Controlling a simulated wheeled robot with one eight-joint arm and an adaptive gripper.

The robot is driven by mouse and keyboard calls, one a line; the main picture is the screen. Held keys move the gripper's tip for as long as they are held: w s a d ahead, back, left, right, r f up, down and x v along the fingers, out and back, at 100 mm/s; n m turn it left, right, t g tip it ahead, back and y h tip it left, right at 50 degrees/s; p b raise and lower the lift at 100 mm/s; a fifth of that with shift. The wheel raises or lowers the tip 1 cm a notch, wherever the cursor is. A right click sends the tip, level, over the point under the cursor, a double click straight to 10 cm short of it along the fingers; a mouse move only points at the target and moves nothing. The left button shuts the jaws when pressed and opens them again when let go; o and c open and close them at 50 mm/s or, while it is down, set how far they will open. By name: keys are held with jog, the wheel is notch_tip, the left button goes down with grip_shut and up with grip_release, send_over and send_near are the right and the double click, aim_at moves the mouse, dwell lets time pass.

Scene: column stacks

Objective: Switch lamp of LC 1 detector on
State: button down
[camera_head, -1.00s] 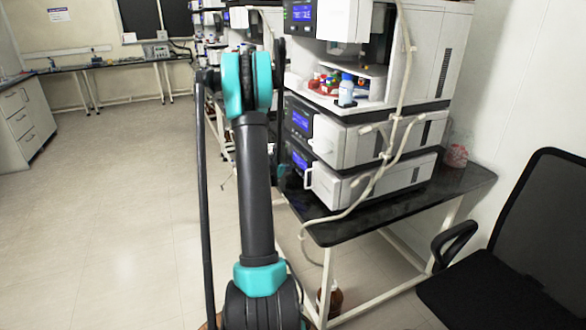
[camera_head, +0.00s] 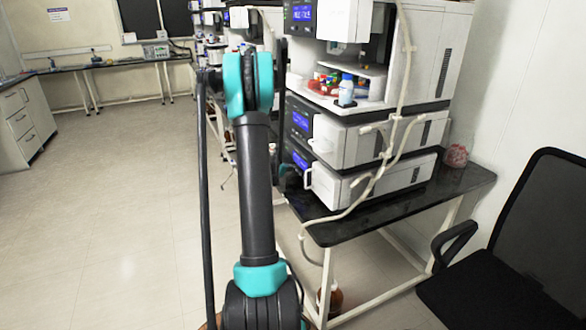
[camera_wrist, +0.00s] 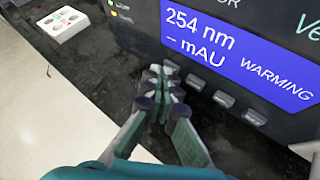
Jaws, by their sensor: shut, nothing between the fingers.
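The LC detector is the lowest unit of the near stack (camera_head: 375,180). A row of grey buttons (camera_wrist: 223,99) lies below the display. Small green and yellow indicator lights (camera_wrist: 112,8) show at the panel's upper left. My gripper (camera_wrist: 165,80) is shut and empty, its tips close to the leftmost button. I cannot tell whether they touch it. In the head view my arm hides most of the gripper.
The stack stands on a black-topped bench (camera_head: 345,232) with white legs. A pale tube (camera_head: 375,180) hangs down its front. A black chair (camera_head: 510,240) is at the right. A white slab with round marks (camera_wrist: 68,22) lies on the dark surface. The floor at left is clear.

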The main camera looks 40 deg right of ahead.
jog(key=shift+a, duration=0.1)
dwell(0.3)
jog(key=shift+w+a, duration=0.15)
jog(key=shift+a, duration=0.55)
jog(key=shift+w+a, duration=0.2)
jog(key=shift+a, duration=0.6)
jog(key=shift+w+a, duration=0.2)
jog(key=shift+a, duration=0.65)
jog(key=shift+w+a, duration=0.2)
jog(key=shift+a, duration=0.6)
